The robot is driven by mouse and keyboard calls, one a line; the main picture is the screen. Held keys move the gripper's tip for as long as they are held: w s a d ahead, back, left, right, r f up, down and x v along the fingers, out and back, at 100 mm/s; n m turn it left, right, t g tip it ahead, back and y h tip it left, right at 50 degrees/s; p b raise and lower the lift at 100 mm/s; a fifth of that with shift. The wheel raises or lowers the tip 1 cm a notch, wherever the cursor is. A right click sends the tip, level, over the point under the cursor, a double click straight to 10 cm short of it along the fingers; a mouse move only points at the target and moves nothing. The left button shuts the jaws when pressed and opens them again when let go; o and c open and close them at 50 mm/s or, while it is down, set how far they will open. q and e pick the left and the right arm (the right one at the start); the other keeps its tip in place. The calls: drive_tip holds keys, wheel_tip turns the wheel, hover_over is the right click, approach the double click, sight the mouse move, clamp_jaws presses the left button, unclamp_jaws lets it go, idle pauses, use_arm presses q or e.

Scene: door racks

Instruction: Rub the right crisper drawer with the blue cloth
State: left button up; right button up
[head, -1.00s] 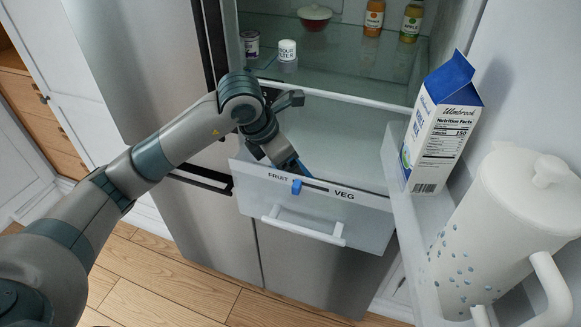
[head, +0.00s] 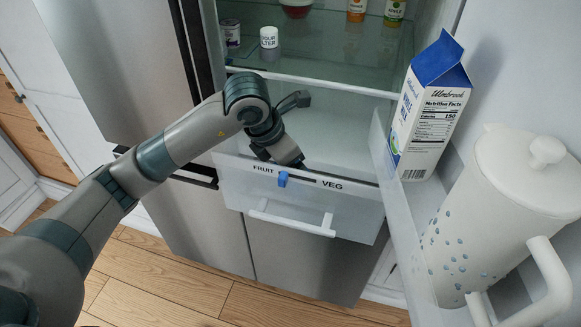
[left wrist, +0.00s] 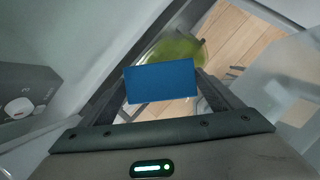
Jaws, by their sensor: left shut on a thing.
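The crisper drawer (head: 350,212), translucent with a white handle and FRUIT and VEG marks, is pulled out in the head view; it is the only crisper drawer I can make out. My left gripper (head: 296,161) reaches down into it, just behind its front panel. In the left wrist view the gripper is shut on the blue cloth (left wrist: 160,81), which shows as a flat blue rectangle between the fingers. In the head view the cloth is hidden, and I cannot tell whether it touches the drawer. My right gripper is in neither view.
A blue slider (head: 282,179) sits on the drawer front. A glass shelf (head: 330,58) with jars and bottles is above. The open door's rack at right holds a milk carton (head: 430,110) and a white pitcher (head: 510,215). A blurred green thing (left wrist: 178,46) shows beyond the cloth.

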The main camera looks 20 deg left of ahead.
use_arm(q)
drive_tip(key=shift+w, duration=0.1)
drive_tip(key=shift+d+r, duration=0.15)
drive_tip(key=shift+d, duration=0.9)
drive_tip(key=shift+s+d+b, duration=0.15)
drive_tip(key=shift+s+b, duration=0.05)
drive_tip(key=shift+b, duration=0.1)
